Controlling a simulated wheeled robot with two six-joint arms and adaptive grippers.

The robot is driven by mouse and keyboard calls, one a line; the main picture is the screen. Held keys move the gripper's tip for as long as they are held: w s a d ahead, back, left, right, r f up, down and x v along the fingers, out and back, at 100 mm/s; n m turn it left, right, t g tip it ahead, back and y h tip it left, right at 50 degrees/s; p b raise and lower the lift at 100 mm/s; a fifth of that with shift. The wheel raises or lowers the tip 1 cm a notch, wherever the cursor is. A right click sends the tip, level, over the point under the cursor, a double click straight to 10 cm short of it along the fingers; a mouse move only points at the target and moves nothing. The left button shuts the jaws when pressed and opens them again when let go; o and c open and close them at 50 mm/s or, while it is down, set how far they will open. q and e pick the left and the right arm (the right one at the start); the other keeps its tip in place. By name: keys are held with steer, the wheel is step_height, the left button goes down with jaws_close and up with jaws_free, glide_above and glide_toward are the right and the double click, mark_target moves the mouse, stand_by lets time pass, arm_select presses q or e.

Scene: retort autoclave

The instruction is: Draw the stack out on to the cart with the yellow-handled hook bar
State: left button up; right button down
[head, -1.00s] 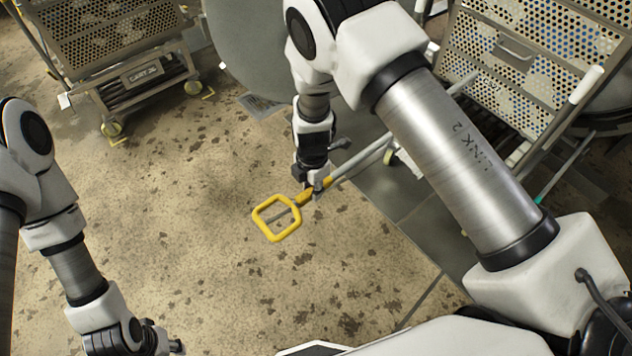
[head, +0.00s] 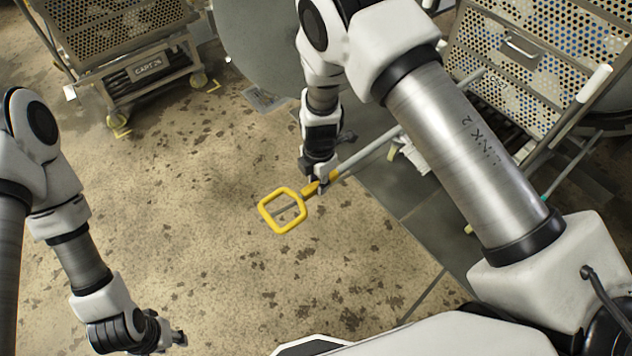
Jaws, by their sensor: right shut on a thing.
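The yellow-handled hook bar (head: 282,228) has a yellow loop handle and a grey shaft that runs up and right behind my right arm. My right gripper (head: 322,184) is shut on the bar just above the loop.
Another cart (head: 150,72) with a perforated basket stands at the upper left on casters. A large grey round door (head: 255,45) is behind my right arm. A white-ended rail (head: 570,122) runs beside the stack. The floor between is clear.

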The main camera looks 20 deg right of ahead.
mark_target(360, 153)
steer(key=shift+w+d+b, duration=0.3)
steer(key=shift+w+d, duration=0.1)
steer(key=shift+d, duration=0.6)
steer(key=shift+w+d+b, duration=0.35)
steer(key=shift+d, duration=0.6)
steer(key=shift+w+d+b, duration=0.3)
steer(key=shift+w+d, duration=0.1)
steer(key=shift+d, duration=0.6)
steer(key=shift+w+d, duration=0.2)
steer(key=shift+d, duration=0.3)
steer(key=shift+w+d, duration=0.15)
steer(key=shift+d, duration=0.15)
steer(key=shift+w+d+b, duration=0.2)
steer(key=shift+w+d, duration=0.05)
steer(key=shift+d, duration=0.45)
steer(key=shift+w+d+b, duration=0.15)
steer(key=shift+w+d, duration=0.1)
steer(key=shift+d, duration=0.4)
steer(key=shift+w+d, duration=0.1)
steer(key=shift+d, duration=0.25)
steer(key=shift+w+d, duration=0.2)
steer(key=shift+d, duration=0.3)
steer(key=shift+w+d, duration=0.2)
steer(key=shift+d, duration=0.3)
steer(key=shift+r, duration=0.15)
steer(key=shift+r+p, duration=1.25)
steer(key=shift+r, duration=0.8)
